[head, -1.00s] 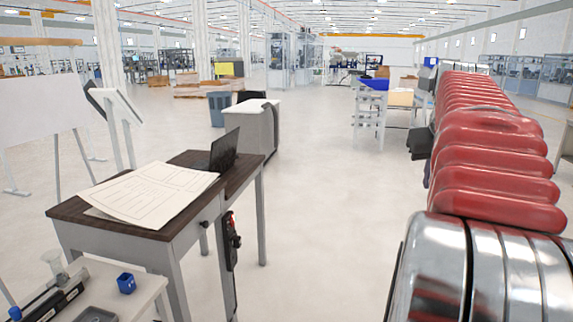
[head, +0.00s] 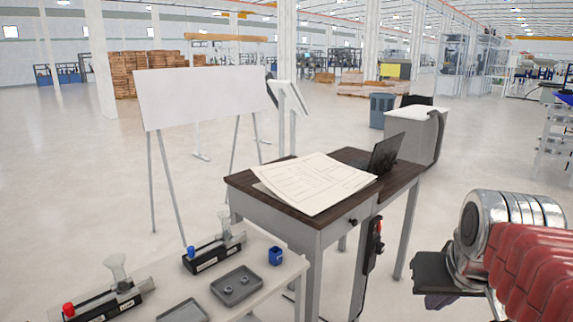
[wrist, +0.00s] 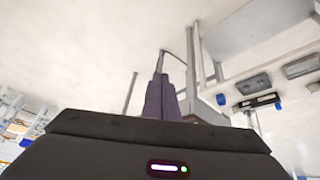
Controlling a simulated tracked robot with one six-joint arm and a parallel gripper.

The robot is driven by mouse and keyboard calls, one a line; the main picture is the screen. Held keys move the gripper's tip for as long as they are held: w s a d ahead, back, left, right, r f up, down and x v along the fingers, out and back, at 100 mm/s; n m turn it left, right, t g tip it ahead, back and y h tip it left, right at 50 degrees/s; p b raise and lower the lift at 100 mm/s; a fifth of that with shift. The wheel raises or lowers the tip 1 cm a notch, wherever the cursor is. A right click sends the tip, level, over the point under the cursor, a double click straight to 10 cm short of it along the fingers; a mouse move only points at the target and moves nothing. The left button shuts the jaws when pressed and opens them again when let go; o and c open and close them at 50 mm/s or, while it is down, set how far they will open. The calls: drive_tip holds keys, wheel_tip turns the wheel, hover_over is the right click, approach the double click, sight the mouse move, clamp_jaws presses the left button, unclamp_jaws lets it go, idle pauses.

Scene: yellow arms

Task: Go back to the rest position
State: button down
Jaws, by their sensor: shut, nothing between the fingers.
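My gripper (wrist: 162,80) points up into the wrist view, its dark purple fingers together with nothing between them. Behind the fingers are pale floor and grey furniture legs, apart from the gripper. In the head view my arm, with red ribbed cover and shiny metal rings, is at the lower right. A dark plate at its end sits beside the wooden-top desk (head: 305,215), with a gap between. The fingers are mostly hidden there.
Papers (head: 318,183) and a laptop (head: 378,158) lie on the desk. A whiteboard (head: 200,97) stands behind. Open floor (head: 60,190) is at left.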

drive_tip(key=s+a+f+n+y, duration=0.1)
drive_tip(key=s+a+f+n, duration=0.1)
drive_tip(key=s+a+f, duration=0.4)
drive_tip(key=a+f, duration=0.3)
drive_tip(key=a, duration=0.2)
drive_tip(key=shift+s+y, duration=0.3)
drive_tip(key=shift+s, duration=0.1)
drive_tip(key=shift+d, duration=0.1)
